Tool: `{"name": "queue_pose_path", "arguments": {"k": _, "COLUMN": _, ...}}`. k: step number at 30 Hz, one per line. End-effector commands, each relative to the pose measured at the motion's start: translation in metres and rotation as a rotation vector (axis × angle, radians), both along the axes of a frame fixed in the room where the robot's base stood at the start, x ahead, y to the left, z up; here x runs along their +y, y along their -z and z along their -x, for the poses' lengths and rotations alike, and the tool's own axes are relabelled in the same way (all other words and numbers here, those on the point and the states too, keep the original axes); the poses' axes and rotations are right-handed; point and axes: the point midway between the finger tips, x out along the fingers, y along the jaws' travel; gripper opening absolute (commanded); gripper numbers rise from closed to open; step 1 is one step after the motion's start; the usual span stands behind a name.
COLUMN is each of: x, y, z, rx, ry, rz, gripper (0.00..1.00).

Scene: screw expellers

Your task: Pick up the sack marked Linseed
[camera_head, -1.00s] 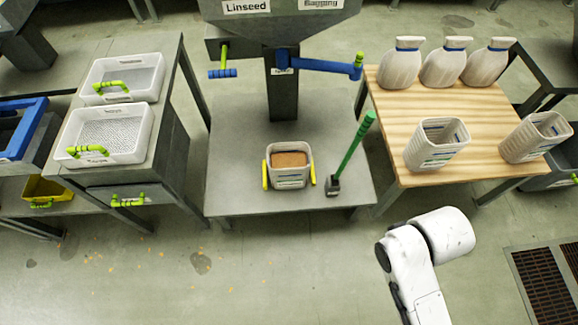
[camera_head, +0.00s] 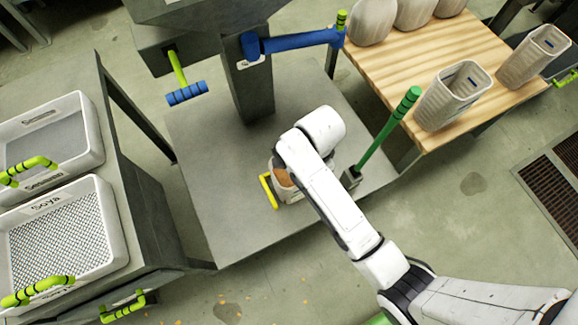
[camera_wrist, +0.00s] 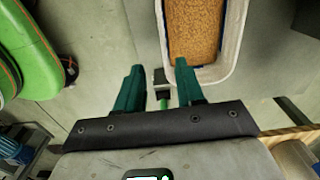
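An open pale sack (camera_head: 290,193) with brown meal stands on the grey machine stand, partly hidden by my arm. Its marking is unreadable now. In the wrist view its pale rim (camera_wrist: 237,40) and brown contents show just beyond my fingers. My gripper (camera_wrist: 159,80) is open, its two teal fingers apart with no sack between them. In the head view my arm reaches over the stand and hides the fingers. Several other pale sacks stand on the wooden table, including an open one (camera_head: 452,97); no Linseed marking is readable on them.
A green-handled tool (camera_head: 386,135) stands right of the sack. A yellow handle (camera_head: 269,191) is at its left. A blue crank arm (camera_head: 295,42) juts out above. Trays, including one marked Soya (camera_head: 110,238), sit on the left bench. Floor is open at front.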

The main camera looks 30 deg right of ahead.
Motion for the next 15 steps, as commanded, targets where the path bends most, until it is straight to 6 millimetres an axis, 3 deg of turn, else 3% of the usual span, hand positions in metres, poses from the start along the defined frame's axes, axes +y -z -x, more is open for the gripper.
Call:
{"name": "queue_pose_path", "arguments": {"k": 10, "x": 0.002, "y": 0.045, "z": -0.002, "rx": 0.005, "ry": 0.031, "rz": 0.001, "gripper": 0.38}}
{"name": "queue_pose_path", "arguments": {"k": 15, "x": 0.002, "y": 0.058, "z": -0.002, "rx": 0.002, "ry": 0.030, "rz": 0.000, "gripper": 0.38}}
